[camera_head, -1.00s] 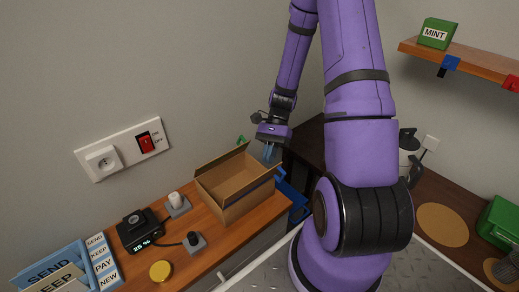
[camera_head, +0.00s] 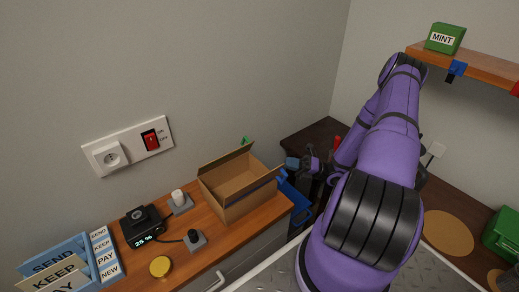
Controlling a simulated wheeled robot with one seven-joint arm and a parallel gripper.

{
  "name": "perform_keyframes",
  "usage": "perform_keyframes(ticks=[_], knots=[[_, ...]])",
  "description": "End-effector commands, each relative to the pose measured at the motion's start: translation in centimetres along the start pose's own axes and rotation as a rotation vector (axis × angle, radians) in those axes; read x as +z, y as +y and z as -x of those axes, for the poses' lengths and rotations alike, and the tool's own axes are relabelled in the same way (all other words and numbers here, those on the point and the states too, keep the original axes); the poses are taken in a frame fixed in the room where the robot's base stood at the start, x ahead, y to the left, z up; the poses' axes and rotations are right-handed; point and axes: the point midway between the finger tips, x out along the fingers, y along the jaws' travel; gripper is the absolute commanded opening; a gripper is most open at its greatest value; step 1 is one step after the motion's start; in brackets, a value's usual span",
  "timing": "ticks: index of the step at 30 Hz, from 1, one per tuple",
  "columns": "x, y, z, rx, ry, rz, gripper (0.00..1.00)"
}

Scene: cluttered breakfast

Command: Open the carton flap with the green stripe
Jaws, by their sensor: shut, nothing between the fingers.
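The cardboard carton (camera_head: 222,208) stands on the wooden counter, its top open so that its inside shows. A raised flap (camera_head: 226,166) stands along its back left side. A dark stripe runs along its right edge. A small green patch (camera_head: 246,140) shows just behind the far corner; I cannot tell whether it is the green stripe of a flap. My gripper (camera_head: 292,162) is shut and empty, to the right of the carton and apart from it, with its fingers toward the left. My arm reaches in from the right.
A shelf (camera_head: 480,66) with a green MINT box (camera_head: 445,38) is at the upper right.

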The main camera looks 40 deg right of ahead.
Motion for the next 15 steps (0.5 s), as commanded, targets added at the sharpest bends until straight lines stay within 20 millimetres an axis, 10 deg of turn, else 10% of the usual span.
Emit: perform_keyframes(ticks=[15], knots=[[-0.2,-0.7,-3.9,0.010,-0.051,-0.033,0.00]])
